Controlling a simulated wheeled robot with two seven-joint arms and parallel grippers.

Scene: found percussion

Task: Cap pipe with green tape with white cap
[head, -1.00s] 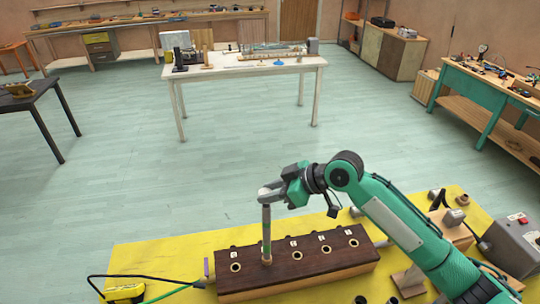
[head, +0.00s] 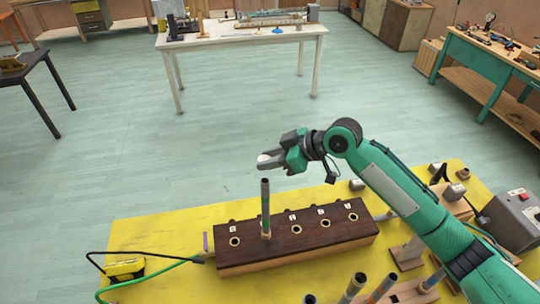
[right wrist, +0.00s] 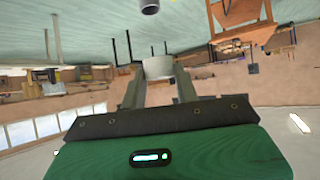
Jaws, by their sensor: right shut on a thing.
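The pipe (head: 265,205) stands upright in a hole near the left of the dark wooden block (head: 330,244). It is dark grey with a greenish band low down, and its top end is open. My right gripper (head: 266,161) is shut on the white cap (right wrist: 158,67), just above the pipe's top and apart from it. The cap sits between the two fingers in the right wrist view. The pipe's top end (right wrist: 149,6) shows at the upper edge of that view. My left gripper is not in view.
The block has several labelled holes and stands on a yellow bench (head: 150,233). Several other pipes (head: 382,288) stand at the front right. A grey box (head: 511,221) is at the right. A black-and-yellow tool (head: 124,269) and green cable lie left.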

